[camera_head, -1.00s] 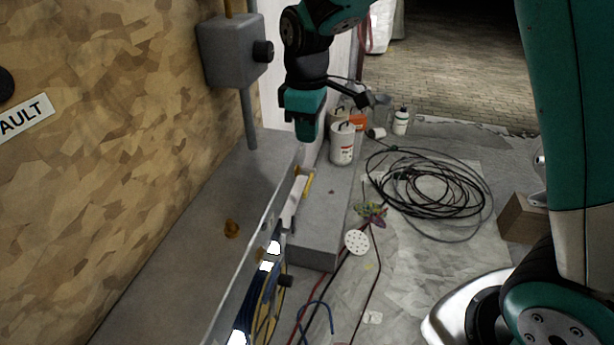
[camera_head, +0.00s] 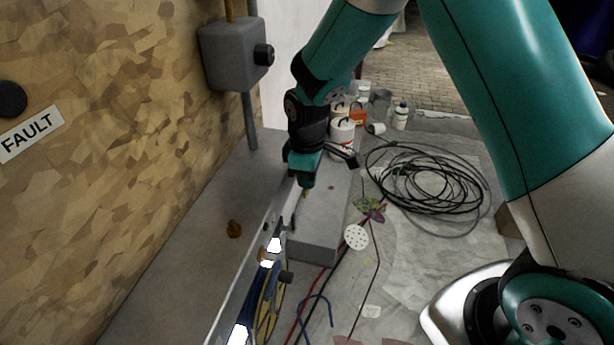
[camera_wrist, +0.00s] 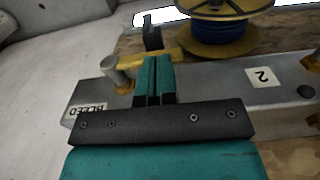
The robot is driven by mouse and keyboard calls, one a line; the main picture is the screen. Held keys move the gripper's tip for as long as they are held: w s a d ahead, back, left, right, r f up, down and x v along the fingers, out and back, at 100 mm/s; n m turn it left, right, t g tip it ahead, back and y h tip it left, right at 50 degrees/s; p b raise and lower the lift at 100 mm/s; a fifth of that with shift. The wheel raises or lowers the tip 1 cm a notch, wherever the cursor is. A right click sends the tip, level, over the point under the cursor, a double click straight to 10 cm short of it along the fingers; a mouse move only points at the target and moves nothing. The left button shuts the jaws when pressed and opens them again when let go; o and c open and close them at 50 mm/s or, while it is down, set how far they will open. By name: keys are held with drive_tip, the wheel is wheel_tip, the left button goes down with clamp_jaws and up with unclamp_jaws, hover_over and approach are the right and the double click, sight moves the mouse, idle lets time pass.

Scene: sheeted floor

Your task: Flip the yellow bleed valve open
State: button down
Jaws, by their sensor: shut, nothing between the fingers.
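The yellow bleed valve handle (camera_wrist: 132,62) shows in the wrist view. It runs sideways from a grey metal stub (camera_wrist: 117,73), partly behind my fingertips. A BLEED label (camera_wrist: 88,111) is on the grey panel just below and left of it. My gripper (camera_wrist: 156,62) is shut and empty, its teal fingers together at the handle. I cannot tell whether they touch it. In the head view my gripper (camera_head: 306,186) points down at the far end of the grey ledge and hides most of the valve.
A spool of blue cable (camera_wrist: 220,35) stands beyond the panel, near a "2" label (camera_wrist: 262,76). In the head view, a grey box (camera_head: 236,52) is on the wooden wall. A black cable coil (camera_head: 425,175) and white buckets (camera_head: 341,134) are on the floor.

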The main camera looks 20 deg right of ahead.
drive_tip(key=shift+s+a+f+t+h+b, duration=0.15)
drive_tip(key=shift+f+t+h+b, duration=0.15)
drive_tip(key=shift+f+b, duration=0.25)
drive_tip(key=shift+s+a+f+t+h+b, duration=0.1)
drive_tip(key=shift+s+f+t+h+b, duration=0.15)
drive_tip(key=shift+b, duration=0.35)
drive_tip(key=shift+w, duration=0.1)
drive_tip(key=shift+r+p, duration=0.5)
drive_tip(key=s+a+r, duration=0.2)
drive_tip(key=s+r, duration=0.1)
drive_tip(key=r, duration=0.9)
drive_tip(key=shift+a+r+p, duration=0.15)
drive_tip(key=shift+r+p, duration=0.05)
drive_tip(key=shift+p, duration=0.15)
drive_tip(key=shift+s, duration=0.1)
